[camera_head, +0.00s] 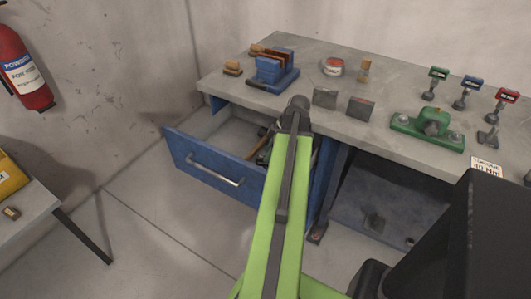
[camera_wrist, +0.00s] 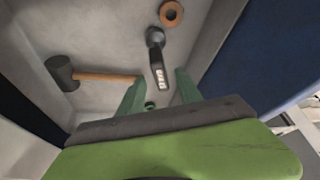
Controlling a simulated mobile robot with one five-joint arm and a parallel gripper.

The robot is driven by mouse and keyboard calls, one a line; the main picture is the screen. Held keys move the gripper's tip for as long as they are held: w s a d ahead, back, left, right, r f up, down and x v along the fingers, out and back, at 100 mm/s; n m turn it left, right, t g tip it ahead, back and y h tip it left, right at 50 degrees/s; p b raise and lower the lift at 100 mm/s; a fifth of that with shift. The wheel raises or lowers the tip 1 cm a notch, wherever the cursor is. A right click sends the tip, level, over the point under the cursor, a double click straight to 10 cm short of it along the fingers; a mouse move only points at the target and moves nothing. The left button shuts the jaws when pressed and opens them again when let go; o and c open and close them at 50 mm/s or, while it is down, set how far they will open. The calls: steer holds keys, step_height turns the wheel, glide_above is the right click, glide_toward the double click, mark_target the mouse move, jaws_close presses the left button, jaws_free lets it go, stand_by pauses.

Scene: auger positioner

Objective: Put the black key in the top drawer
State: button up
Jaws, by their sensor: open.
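The top drawer (camera_head: 190,150) stands pulled out under the bench, its blue front and handle facing me. In the wrist view, a dark key-like piece (camera_wrist: 157,58) with a round black end and white markings lies on the drawer floor (camera_wrist: 105,35); it looks like the black key. My gripper (camera_wrist: 160,78) points down into the drawer with its two green fingers apart, one each side of the key's near end. I cannot tell whether they touch it. In the head view my arm mostly hides the gripper and the key.
A mallet (camera_wrist: 95,75) and a copper-coloured ring (camera_wrist: 171,13) share the drawer. On the bench (camera_head: 300,55) stand a blue fixture (camera_head: 273,70), a green fixture (camera_head: 428,127), and green (camera_head: 434,82), blue (camera_head: 466,92) and red (camera_head: 503,102) keys. The drawer walls are close around my gripper.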

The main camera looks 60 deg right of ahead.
steer(key=p+v, duration=0.5)
steer(key=v, duration=0.2)
